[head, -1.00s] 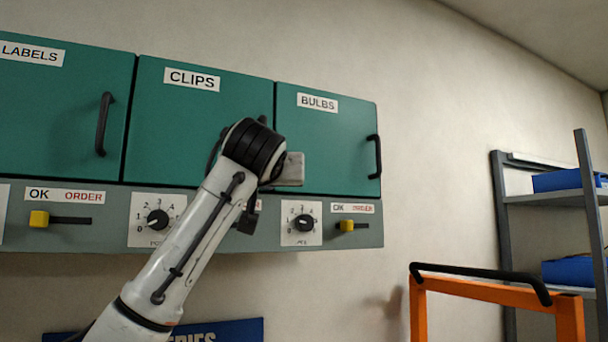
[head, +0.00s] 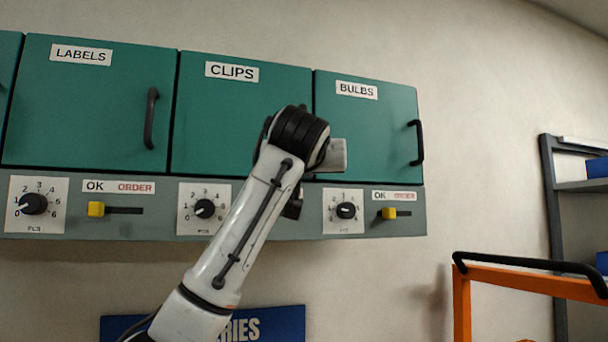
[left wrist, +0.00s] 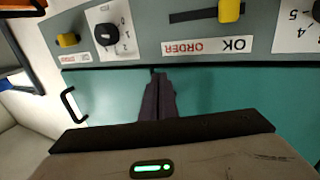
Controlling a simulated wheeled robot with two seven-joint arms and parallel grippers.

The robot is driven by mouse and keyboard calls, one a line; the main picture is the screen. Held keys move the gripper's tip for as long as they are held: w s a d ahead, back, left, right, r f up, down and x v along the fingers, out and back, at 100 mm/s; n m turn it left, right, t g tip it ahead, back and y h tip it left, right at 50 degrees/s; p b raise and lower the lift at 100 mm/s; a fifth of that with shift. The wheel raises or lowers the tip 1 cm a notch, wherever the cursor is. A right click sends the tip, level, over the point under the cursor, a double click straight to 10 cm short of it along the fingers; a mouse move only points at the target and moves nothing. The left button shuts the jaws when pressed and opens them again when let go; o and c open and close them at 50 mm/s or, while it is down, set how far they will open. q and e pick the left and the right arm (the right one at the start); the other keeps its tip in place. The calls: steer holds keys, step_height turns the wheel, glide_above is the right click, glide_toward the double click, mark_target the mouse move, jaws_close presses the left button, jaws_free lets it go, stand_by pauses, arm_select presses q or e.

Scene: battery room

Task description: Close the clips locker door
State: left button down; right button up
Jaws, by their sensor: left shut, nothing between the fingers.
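The clips locker door (head: 225,120) is the green panel labelled CLIPS, in the middle of the head view. It looks flush with the doors beside it. Its right edge and handle area are hidden behind my left arm. My left gripper is mostly hidden behind its own wrist in the head view. In the left wrist view, the left gripper (left wrist: 157,97) has its dark fingers together and empty, in front of the green door fronts near the panel strip. I cannot tell whether they touch the door. My right gripper is in neither view.
The labels door (head: 85,110) and bulbs door (head: 370,125) flank it, with black handles. A grey panel (head: 270,225) below carries dials and yellow sliders. An orange frame with a black bar (head: 520,280) and a grey shelf (head: 560,185) stand at the right.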

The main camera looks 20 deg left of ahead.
arm_select(q)
steer(key=s+d+b, duration=0.3)
steer(key=s+d, duration=0.6)
steer(key=shift+s, duration=0.3)
